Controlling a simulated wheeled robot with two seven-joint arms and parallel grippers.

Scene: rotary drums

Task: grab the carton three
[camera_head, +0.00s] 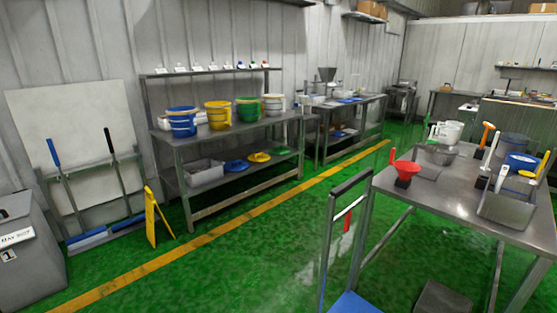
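No gripper of mine shows in the head view. No carton marked three can be made out. Brown cardboard boxes (372,9) sit on a high wall shelf at the top, too small to read any number. Another brown box (542,7) is at the top right edge.
A grey bin (28,262) with a label stands at left, near a yellow floor sign (152,215). A steel table (240,131) holds coloured buckets. A blue cart (352,302) and a table with tools (455,200) stand at right. The green floor (225,270) between is clear.

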